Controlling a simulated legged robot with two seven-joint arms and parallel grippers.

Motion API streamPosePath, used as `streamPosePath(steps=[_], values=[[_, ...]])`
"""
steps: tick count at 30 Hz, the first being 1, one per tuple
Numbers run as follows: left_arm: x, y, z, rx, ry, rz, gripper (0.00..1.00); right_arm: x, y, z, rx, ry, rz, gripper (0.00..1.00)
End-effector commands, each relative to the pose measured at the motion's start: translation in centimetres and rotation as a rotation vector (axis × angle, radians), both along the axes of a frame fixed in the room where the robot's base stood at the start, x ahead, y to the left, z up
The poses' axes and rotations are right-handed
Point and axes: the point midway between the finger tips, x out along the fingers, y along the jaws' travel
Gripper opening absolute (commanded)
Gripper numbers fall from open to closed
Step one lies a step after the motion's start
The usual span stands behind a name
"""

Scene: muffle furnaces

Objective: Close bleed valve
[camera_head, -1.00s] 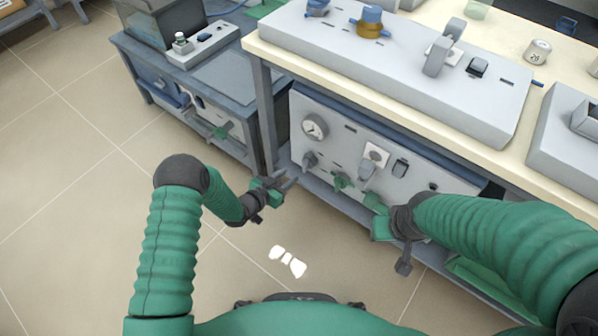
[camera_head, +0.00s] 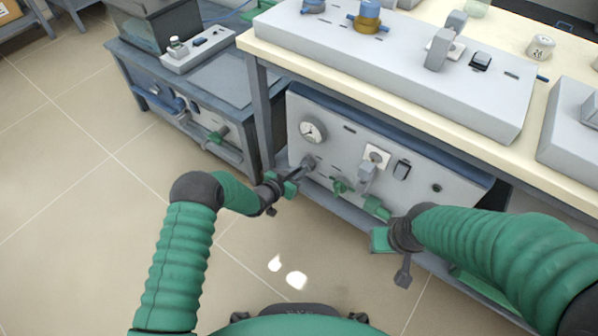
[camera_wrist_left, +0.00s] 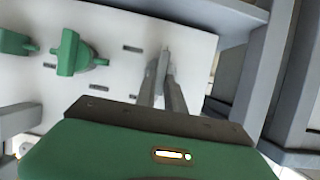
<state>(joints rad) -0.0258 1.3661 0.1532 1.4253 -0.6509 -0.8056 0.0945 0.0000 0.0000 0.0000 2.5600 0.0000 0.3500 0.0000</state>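The low furnace panel (camera_head: 415,187) carries a grey knob (camera_head: 308,162) under a round gauge and a green valve handle (camera_head: 342,185) to its right. I cannot read which is labelled the bleed valve. My left gripper (camera_head: 299,174) is at the grey knob, its fingertips overlapping it. In the left wrist view its two fingers (camera_wrist_left: 165,75) are close together before the panel; whether they grip the knob is unclear. The green handle (camera_wrist_left: 72,52) is apart from them, at left. My right gripper (camera_head: 376,222) is by the panel's lower edge, its fingers hard to make out.
A bench leg (camera_head: 259,110) stands left of the panel. The floor (camera_head: 90,230) at left is clear.

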Motion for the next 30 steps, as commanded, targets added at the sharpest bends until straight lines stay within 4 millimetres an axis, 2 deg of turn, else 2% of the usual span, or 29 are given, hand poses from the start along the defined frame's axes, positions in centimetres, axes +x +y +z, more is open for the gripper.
streamPosePath(steps=[17,30], values=[[0.1,0.2,-0.1,-0.053,0.038,0.002,0.0,0.0,0.0,-0.4,0.0,0.0,0.0,0.36],[0.5,0.8,-0.6,-0.329,0.239,0.002,0.0,0.0,0.0,-2.5,0.0,0.0,0.0,0.36]])
